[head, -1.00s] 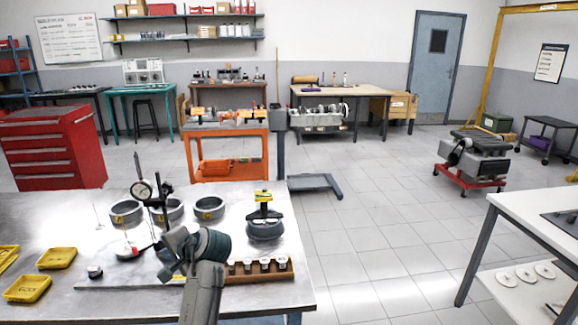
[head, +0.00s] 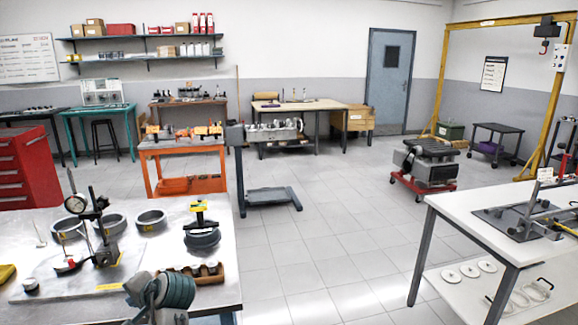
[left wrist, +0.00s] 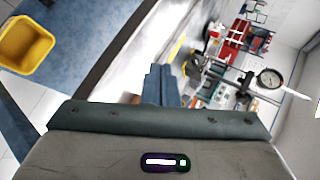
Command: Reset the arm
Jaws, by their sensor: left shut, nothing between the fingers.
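My left arm comes up from the bottom edge of the head view, in front of the metal workbench (head: 222,262). Its wrist hides most of my left gripper there. In the left wrist view the two blue-grey fingers of my left gripper (left wrist: 160,84) lie together, shut and empty. No object touches them. My right arm and gripper are in neither view.
On the workbench stand a dial gauge (head: 75,204), several metal rings, a ring compressor (head: 201,237) and a wooden rack (head: 196,273). A white table (head: 455,212) stands at right. The floor between is clear. A yellow tray (left wrist: 26,47) shows in the left wrist view.

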